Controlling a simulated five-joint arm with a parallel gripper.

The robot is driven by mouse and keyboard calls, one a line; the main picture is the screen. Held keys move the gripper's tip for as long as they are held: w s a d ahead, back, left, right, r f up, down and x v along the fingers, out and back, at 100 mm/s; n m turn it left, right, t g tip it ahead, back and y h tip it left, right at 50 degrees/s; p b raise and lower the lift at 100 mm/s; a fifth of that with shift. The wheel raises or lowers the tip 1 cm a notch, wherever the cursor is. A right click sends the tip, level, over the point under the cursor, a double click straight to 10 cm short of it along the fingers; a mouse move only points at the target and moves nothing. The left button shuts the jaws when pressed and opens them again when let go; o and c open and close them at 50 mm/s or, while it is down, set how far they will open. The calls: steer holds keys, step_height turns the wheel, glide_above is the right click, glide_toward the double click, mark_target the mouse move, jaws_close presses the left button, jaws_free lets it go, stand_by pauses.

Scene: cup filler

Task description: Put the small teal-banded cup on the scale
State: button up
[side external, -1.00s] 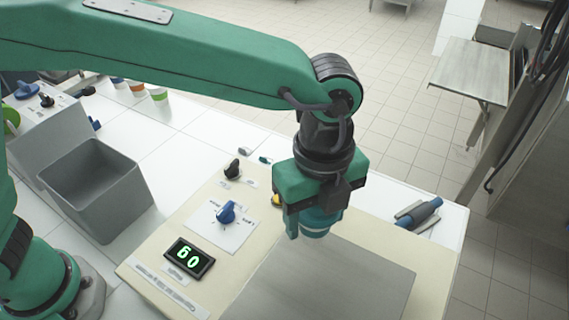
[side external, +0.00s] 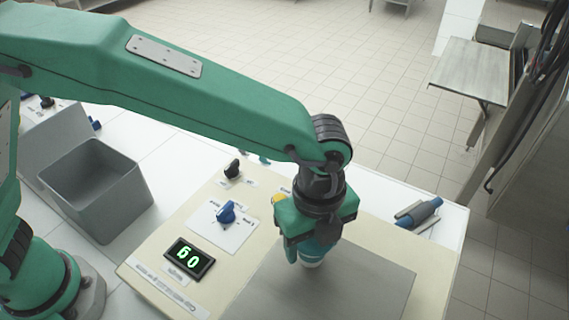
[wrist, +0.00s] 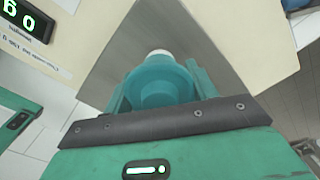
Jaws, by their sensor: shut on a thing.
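The small teal-banded cup (side external: 312,263) is held at my gripper (side external: 306,250), which is shut on it; mostly its pale lower end shows below the fingers. In the wrist view the teal cup (wrist: 158,82) sits between the two fingers, with a white part (wrist: 159,54) at its far end. The scale's grey metal plate (side external: 320,290) lies below, and the cup is over its far part. I cannot tell whether the cup touches the plate. The plate (wrist: 122,62) also shows in the wrist view.
The cream panel (side external: 165,240) carries a lit green display (side external: 189,258), a blue knob (side external: 226,212), a black knob (side external: 232,169) and a yellow button (side external: 279,199). A grey bin (side external: 95,190) stands at left. A blue-and-grey tool-like object (side external: 418,212) lies at right.

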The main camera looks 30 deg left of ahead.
steer(key=shift+f, duration=0.4)
steer(key=shift+f, duration=0.1)
steer(key=o, duration=1.3)
step_height(320, 180, up, 12)
steer(key=shift+r, duration=0.15)
